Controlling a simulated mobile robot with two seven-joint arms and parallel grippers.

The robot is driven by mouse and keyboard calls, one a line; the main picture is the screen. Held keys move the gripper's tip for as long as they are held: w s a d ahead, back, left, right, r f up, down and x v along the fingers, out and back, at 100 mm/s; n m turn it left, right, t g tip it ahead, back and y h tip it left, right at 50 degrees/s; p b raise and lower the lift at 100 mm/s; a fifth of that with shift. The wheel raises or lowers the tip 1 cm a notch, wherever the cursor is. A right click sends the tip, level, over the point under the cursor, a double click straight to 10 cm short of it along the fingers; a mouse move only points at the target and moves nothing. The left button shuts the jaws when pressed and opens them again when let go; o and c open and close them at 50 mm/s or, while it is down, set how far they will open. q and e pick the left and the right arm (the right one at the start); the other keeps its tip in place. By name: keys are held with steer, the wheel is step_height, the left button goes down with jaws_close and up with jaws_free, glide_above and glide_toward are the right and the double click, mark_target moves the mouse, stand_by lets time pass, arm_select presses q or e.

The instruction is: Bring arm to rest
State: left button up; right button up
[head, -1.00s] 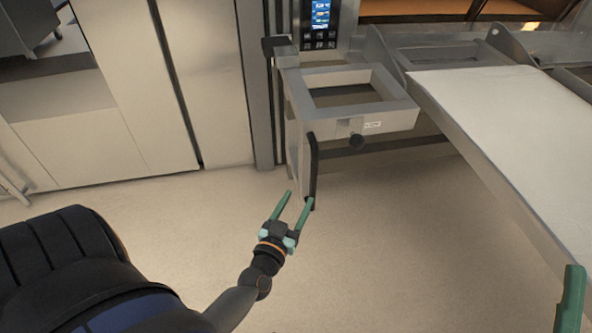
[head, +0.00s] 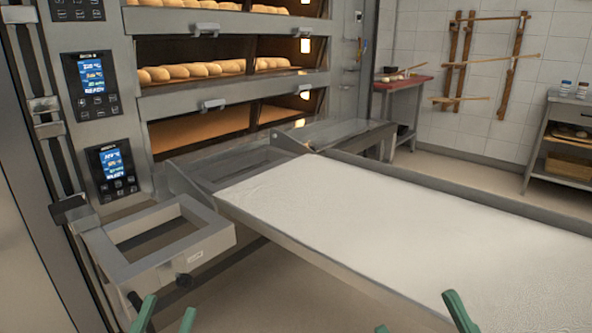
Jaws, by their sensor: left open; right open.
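My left gripper (head: 169,305) shows at the bottom edge, left of centre, as two green fingers spread apart with nothing between them. It appears just below the grey frame-shaped bracket (head: 122,286) at the oven's front. My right gripper (head: 416,311) shows at the bottom edge, right of centre, also as two separated green fingers. It is open and empty, and its fingers overlap the near edge of the white loader belt in the picture. Both arms behind the fingers are out of view.
The deck oven (head: 237,77) stands at the back left with bread loaves (head: 190,71) on its upper decks. The white loader belt (head: 390,221) stretches from it to the right. A red-topped table (head: 402,83) and a shelf unit (head: 562,142) stand behind. Floor shows beyond the belt.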

arm_select(q)
steer(key=s+d+r+m+g+h, duration=0.2)
steer(key=s+d+r+m+h, duration=0.35)
steer(key=s+r+h, duration=0.2)
steer(key=w+a+f+n+g+y+p, duration=0.4)
steer(key=w+f+n+y+p, duration=0.5)
steer(key=p, duration=0.9)
arm_select(e)
steer(key=w+d+f+m+g+h, duration=0.3)
steer(key=w+f+m+g+h, duration=0.3)
steer(key=h, duration=0.4)
arm_select(q)
steer(key=s+f+g+y+p, duration=0.3)
steer(key=s+f+g+p, duration=0.5)
steer(key=p, duration=0.4)
steer(key=s+a+g, duration=0.1)
steer(key=s, duration=0.1)
steer(key=shift+s+n, duration=0.3)
steer(key=shift+n, duration=0.05)
arm_select(e)
steer(key=s+d+f+m+g+h, duration=0.1)
steer(key=s+f+m+g+h, duration=0.2)
steer(key=s+f+g, duration=0.3)
step_height(320, 180, down, 5)
steer(key=shift+s+d+f+m+g, duration=0.15)
steer(key=shift+s+m+g, duration=0.35)
steer(key=shift+s, duration=0.65)
